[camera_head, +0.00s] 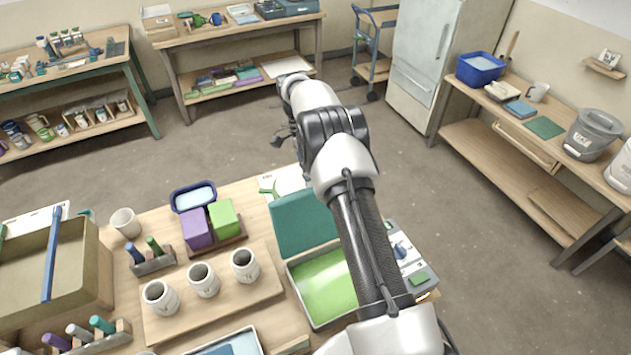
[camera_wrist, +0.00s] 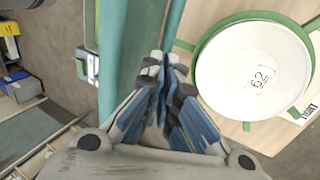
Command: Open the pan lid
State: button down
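A shallow pan (camera_head: 291,281) holding bright green stands on the near table, partly behind my arm in the head view. Its teal lid (camera_head: 302,222) is raised at the pan's far side, with its broad face showing. In the wrist view a teal panel or edge (camera_wrist: 118,60) runs just left of my gripper's fingertips (camera_wrist: 165,62); I cannot tell whether they touch it. The blue-padded fingers are drawn together with nothing clearly between them. The fingertips are hidden in the head view.
Three cups (camera_head: 203,279) on a board, purple (camera_head: 197,229) and green (camera_head: 223,218) blocks, and a large tan bin (camera_head: 85,270) crowd the table's left. In the wrist view a white round vessel (camera_wrist: 225,65) marked 62 is close on the right. Open floor (camera_head: 215,145) lies beyond.

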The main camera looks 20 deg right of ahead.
jog(key=shift+s+a+f, duration=0.1)
jog(key=shift+s+f, duration=0.1)
jog(key=shift+f, duration=0.8)
jog(key=shift+s+a+f, duration=0.1)
jog(key=shift+s+f, duration=0.05)
jog(key=shift+f, duration=0.85)
jog(key=c, duration=2.1)
grip_release()
jog(key=shift+w+f+g, duration=0.15)
jog(key=shift+w+g, duration=0.1)
jog(key=shift+g, duration=0.05)
jog(key=o, duration=0.9)
jog(key=shift+w+d+f, duration=0.1)
jog(key=shift+w+f, duration=0.05)
jog(key=shift+w, duration=0.25)
jog(key=shift+c, duration=0.2)
jog(key=shift+s, duration=0.1)
jog(key=shift+c, duration=0.2)
jog(key=r, duration=1.1)
jog(key=shift+w+r, duration=0.15)
jog(key=shift+w, duration=0.05)
jog(key=c, duration=0.4)
jog(key=shift+d, duration=0.1)
